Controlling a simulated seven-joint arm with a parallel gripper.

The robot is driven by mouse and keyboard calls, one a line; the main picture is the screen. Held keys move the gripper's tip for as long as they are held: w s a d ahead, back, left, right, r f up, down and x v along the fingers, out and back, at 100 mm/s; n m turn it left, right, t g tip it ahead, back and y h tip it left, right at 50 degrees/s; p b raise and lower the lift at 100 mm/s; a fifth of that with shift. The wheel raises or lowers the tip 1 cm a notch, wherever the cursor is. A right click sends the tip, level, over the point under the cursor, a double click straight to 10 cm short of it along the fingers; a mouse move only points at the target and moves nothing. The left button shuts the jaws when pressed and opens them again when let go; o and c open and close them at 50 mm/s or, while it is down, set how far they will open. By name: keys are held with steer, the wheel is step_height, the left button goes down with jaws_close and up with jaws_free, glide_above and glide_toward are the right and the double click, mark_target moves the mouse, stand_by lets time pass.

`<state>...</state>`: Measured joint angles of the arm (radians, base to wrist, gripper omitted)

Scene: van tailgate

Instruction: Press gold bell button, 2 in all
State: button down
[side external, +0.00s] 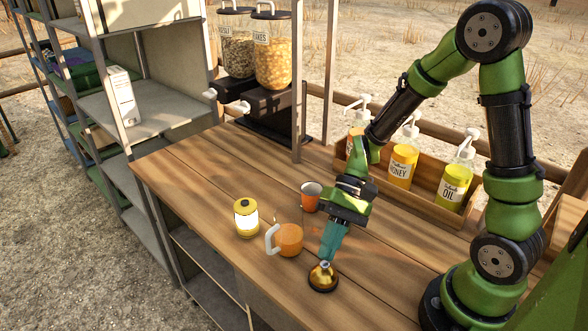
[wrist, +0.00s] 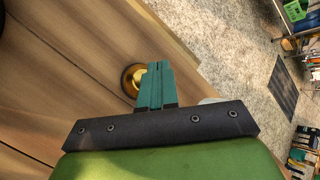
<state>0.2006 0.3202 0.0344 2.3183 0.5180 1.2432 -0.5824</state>
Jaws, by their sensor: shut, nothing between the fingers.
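The gold bell (side external: 322,278) stands on the wooden table near its front edge, on a dark round base. It also shows in the wrist view (wrist: 131,80), partly hidden behind the fingertips. My gripper (side external: 326,260) is shut and empty, with its teal fingers pointing down right over the top of the bell. In the wrist view the closed fingers (wrist: 155,68) overlap the bell's right side. I cannot tell whether the fingertips touch the button, because they cover it.
An orange mug (side external: 290,239) with a white handle, a lit yellow lantern (side external: 246,218) and an orange cup (side external: 311,197) stand left of my gripper. A wooden crate (side external: 425,206) with pump bottles lies behind. Cereal dispensers (side external: 272,50) stand at the back. The front right tabletop is clear.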

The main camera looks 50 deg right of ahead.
steer(key=shift+f, duration=0.15)
stand_by(0.6)
steer(key=shift+f, duration=0.3)
steer(key=shift+f, duration=0.5)
stand_by(0.6)
steer(key=shift+r, duration=0.95)
steer(key=shift+r, duration=2.55)
stand_by(0.6)
